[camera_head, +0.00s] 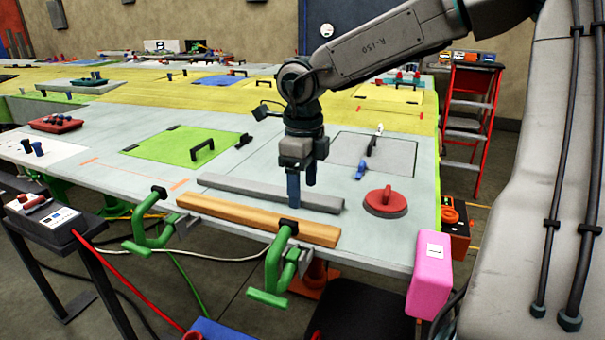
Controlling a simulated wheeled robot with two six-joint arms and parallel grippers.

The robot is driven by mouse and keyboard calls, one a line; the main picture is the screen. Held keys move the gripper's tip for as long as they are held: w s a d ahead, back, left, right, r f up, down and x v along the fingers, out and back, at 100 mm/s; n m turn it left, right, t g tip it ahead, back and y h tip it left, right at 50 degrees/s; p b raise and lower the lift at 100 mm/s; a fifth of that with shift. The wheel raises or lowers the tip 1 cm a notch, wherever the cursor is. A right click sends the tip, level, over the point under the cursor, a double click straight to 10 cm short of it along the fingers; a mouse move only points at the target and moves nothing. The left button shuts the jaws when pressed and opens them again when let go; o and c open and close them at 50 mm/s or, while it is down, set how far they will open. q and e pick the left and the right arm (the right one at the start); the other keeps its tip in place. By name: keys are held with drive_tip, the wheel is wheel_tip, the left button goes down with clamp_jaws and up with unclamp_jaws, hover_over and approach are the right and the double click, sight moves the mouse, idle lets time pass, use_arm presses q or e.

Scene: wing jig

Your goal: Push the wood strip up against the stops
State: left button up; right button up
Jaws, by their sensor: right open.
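The tan wood strip (240,214) lies flat along the front edge of the wing table. A grey bar (245,188) lies behind it, roughly parallel, with a narrow gap between them. I cannot tell which parts are the stops. My right gripper (301,192) points down with blue fingers, open and empty. Its fingertips overlap the grey bar in the picture, just behind the strip's right part; I cannot tell whether they touch anything. My left gripper is out of view.
Green clamps (150,225) (272,270) grip the front table edge near the strip. A red round suction cup (385,202) sits right of the bar. A green panel with a black handle (185,146) lies behind. A pink block (431,273) is at the right corner.

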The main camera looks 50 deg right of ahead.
sight(303, 226)
wheel_tip(303, 226, down, 9)
drive_tip(key=shift+f+p, duration=0.1)
drive_tip(key=shift+p, duration=0.55)
drive_tip(key=c, duration=1)
drive_tip(key=o, duration=1)
wheel_tip(303, 226, up, 11)
drive_tip(key=b, duration=0.1)
drive_tip(key=shift+b, duration=0.35)
